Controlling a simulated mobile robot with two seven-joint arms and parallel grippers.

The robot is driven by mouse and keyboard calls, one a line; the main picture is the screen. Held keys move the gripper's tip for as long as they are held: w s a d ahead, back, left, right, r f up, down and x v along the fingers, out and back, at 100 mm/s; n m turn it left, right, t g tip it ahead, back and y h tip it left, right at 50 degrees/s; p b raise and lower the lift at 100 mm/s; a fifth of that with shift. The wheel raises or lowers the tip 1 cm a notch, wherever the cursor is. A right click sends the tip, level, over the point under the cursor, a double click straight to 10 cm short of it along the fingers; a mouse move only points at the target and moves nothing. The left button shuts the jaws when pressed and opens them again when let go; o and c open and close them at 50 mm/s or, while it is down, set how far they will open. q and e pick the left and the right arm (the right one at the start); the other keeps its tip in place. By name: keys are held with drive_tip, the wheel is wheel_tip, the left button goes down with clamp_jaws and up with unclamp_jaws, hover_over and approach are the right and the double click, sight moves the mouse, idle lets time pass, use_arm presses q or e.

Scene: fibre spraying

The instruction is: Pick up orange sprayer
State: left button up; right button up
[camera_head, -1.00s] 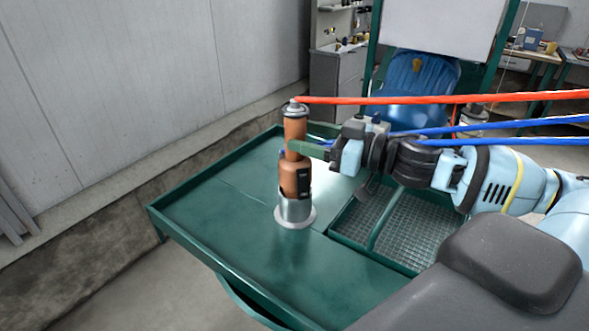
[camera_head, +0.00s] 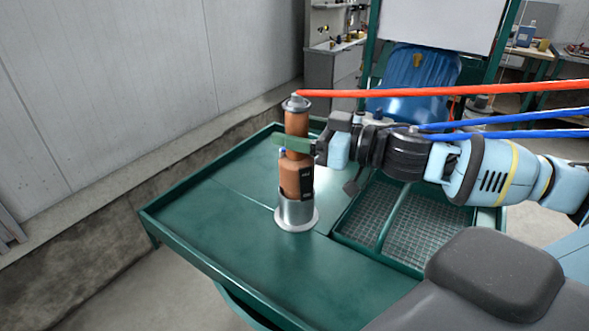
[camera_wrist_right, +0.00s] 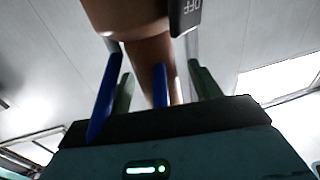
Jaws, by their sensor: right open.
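The orange sprayer (camera_head: 296,171) stands upright in a silver round holder (camera_head: 296,213) on the green table. It has a metal cap on top and a black switch label low on its body. In the right wrist view its orange body (camera_wrist_right: 128,14) and narrower part (camera_wrist_right: 153,65) fill the upper middle. My right gripper (camera_head: 283,143) is at the sprayer's upper part, below the cap, coming from the right. Its fingers, green and blue in the right wrist view (camera_wrist_right: 158,80), are open on both sides of the narrower part. Contact cannot be told. My left gripper is not in view.
The green table (camera_head: 235,235) has a raised rim and clear room left and in front of the holder. Mesh trays (camera_head: 410,225) lie to the right. A red hose (camera_head: 440,91) and blue hoses (camera_head: 510,123) run right. A wall stands behind left.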

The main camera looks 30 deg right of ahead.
drive_tip(key=c, duration=1.3)
drive_tip(key=shift+r, duration=0.15)
clamp_jaws()
drive_tip(key=shift+r, duration=0.1)
